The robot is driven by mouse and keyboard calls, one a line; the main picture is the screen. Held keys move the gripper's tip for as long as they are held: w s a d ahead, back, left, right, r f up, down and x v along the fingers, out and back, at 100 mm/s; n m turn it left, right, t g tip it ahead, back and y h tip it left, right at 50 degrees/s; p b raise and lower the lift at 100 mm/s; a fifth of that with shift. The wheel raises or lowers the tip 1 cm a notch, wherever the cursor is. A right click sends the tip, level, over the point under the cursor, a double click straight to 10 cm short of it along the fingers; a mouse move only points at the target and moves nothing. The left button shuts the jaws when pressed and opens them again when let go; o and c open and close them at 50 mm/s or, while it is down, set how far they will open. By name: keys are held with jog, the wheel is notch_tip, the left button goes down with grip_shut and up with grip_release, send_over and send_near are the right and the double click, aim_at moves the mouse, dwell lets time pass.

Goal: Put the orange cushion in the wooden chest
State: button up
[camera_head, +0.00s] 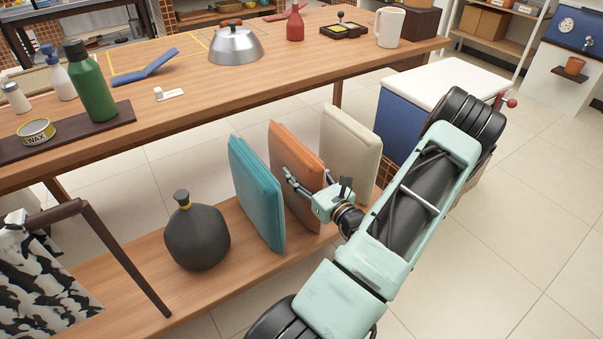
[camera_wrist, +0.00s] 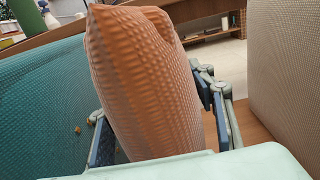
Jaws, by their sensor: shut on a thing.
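The orange cushion (camera_head: 291,160) stands upright on the low wooden shelf, between the teal cushion (camera_head: 256,192) and the cream cushion (camera_head: 349,150). My gripper (camera_head: 303,190) reaches it from the front right, with its fingers around the cushion's near edge. In the wrist view the orange cushion (camera_wrist: 147,85) fills the middle, with one finger on each side, so my gripper (camera_wrist: 155,140) is shut on it. The teal cushion (camera_wrist: 45,110) is close on the left and the cream one (camera_wrist: 283,75) is on the right. I cannot make out a wooden chest for certain.
A dark round jug (camera_head: 196,238) stands on the shelf (camera_head: 130,275) left of the cushions. The wooden table (camera_head: 190,80) above holds a green bottle (camera_head: 90,82), a metal dome (camera_head: 236,46) and a mug (camera_head: 389,27). A blue box with a white lid (camera_head: 448,82) stands behind my arm. Tiled floor is open at right.

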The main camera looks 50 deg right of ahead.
jog(key=shift+r, duration=0.15)
jog(key=o, duration=1)
jog(key=shift+f, duration=0.25)
jog(key=o, duration=0.4)
jog(key=shift+r, duration=0.1)
